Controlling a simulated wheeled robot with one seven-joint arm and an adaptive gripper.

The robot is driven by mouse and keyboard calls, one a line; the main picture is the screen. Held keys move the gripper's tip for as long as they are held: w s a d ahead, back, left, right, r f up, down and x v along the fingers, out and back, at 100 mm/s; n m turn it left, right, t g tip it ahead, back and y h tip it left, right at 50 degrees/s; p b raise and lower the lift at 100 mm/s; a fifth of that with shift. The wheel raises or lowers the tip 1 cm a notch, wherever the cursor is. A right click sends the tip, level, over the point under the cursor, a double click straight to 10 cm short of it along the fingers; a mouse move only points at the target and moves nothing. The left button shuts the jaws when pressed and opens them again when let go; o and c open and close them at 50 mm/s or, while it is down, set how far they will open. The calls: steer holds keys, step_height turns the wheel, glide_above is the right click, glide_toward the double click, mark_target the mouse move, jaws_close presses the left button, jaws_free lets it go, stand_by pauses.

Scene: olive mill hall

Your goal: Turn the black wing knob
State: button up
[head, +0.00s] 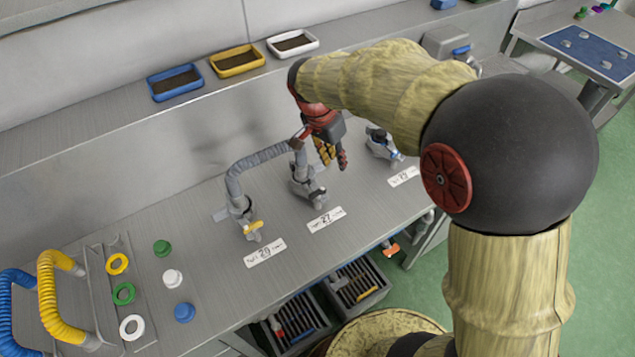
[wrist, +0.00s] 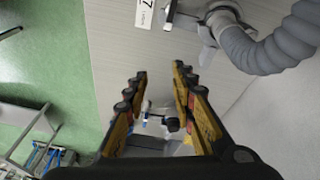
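My gripper (head: 334,155) hangs over the bench between the middle valve (head: 303,186) and the right valve (head: 381,146). In the wrist view, its two fingers (wrist: 160,72) stand apart with nothing held between them. Beyond them, the right valve shows a small black knob (wrist: 172,124) and a blue-and-white part (wrist: 145,116). The knob is apart from the fingers and lies nearer the right one. Its wing shape is too small to make out. The right finger and the gripper body hide part of this valve.
A grey hose (head: 262,160) joins the middle valve to the left valve (head: 240,212), which has a yellow handle. Printed labels (head: 326,218) lie in front of the valves. Coloured rings and caps lie at the left. Blue, yellow and white trays (head: 237,61) stand on the back ledge.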

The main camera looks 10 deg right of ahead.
mark_target(318, 191)
steer(key=a+n, duration=0.1)
steer(key=n, duration=0.6)
steer(key=s+a+f+n+y+p, duration=0.1)
steer(key=n, duration=0.5)
steer(key=s+a+n+y+p, duration=0.1)
steer(key=n, duration=0.6)
steer(key=shift+a+f+n+g, duration=0.15)
steer(key=shift+a+n+g, duration=0.15)
steer(key=shift+g, duration=0.1)
steer(key=n, duration=0.4)
steer(key=shift+a+f+y, duration=0.1)
steer(key=shift+a+y, duration=0.2)
steer(key=shift+a, duration=0.1)
steer(key=n, duration=0.4)
steer(key=shift+a, duration=0.25)
steer(key=n, duration=0.4)
steer(key=shift+w, duration=0.1)
steer(key=shift+f, duration=0.3)
step_height(318, 191, down, 7)
steer(key=shift+f+b, duration=0.15)
steer(key=shift+b, duration=0.6)
steer(key=shift+c, duration=0.8)
